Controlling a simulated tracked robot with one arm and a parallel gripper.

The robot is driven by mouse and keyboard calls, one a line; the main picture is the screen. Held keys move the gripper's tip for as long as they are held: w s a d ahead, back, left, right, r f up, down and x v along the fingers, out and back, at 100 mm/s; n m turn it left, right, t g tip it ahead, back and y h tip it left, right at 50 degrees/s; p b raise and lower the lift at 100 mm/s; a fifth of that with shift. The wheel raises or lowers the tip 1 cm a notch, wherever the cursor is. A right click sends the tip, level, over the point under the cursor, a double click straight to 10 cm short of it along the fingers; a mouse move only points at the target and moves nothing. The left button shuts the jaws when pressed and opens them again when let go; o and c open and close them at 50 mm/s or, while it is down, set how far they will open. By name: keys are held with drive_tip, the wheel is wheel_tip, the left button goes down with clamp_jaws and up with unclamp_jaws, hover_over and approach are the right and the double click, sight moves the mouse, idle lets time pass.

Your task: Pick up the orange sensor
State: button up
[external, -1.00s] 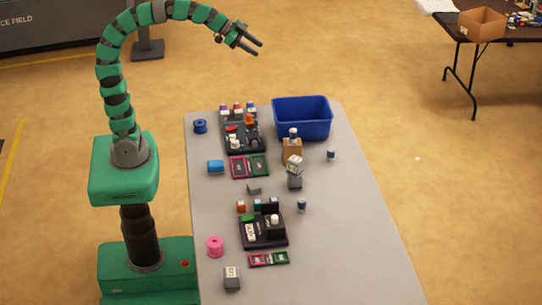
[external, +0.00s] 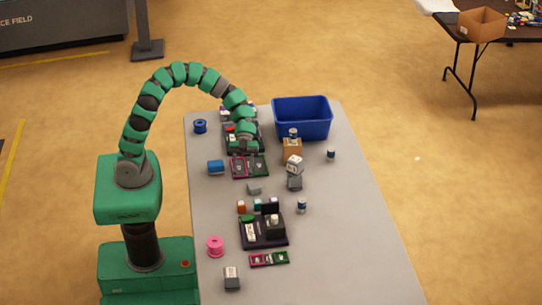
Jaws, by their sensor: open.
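My gripper (external: 243,150) is low over the dark far tray (external: 229,143) on the grey table, pointing down. It is open, but its fingertips are mostly hidden by my arm. An orange piece seen earlier in that far tray is now hidden behind my arm. I cannot tell which of these orange things is the sensor.
A blue bin (external: 302,128) stands right of the far tray. Pink and green cards (external: 249,167) lie in front of that tray. The table's right side is mostly clear.

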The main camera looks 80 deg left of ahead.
approach(241, 207)
drive_tip(key=shift+s+d+f+b, duration=0.15)
drive_tip(key=shift+d+f+b, duration=0.3)
drive_tip(key=shift+f, duration=0.4)
drive_tip(key=shift+r+b+x, duration=0.1)
drive_tip(key=shift+b+x, duration=0.1)
drive_tip(key=shift+x, duration=1.15)
drive_tip(key=shift+r+b+x, duration=0.15)
drive_tip(key=shift+b+x, duration=0.05)
drive_tip(key=shift+x, duration=1.1)
drive_tip(key=shift+d, duration=0.15)
drive_tip(key=c, duration=0.8)
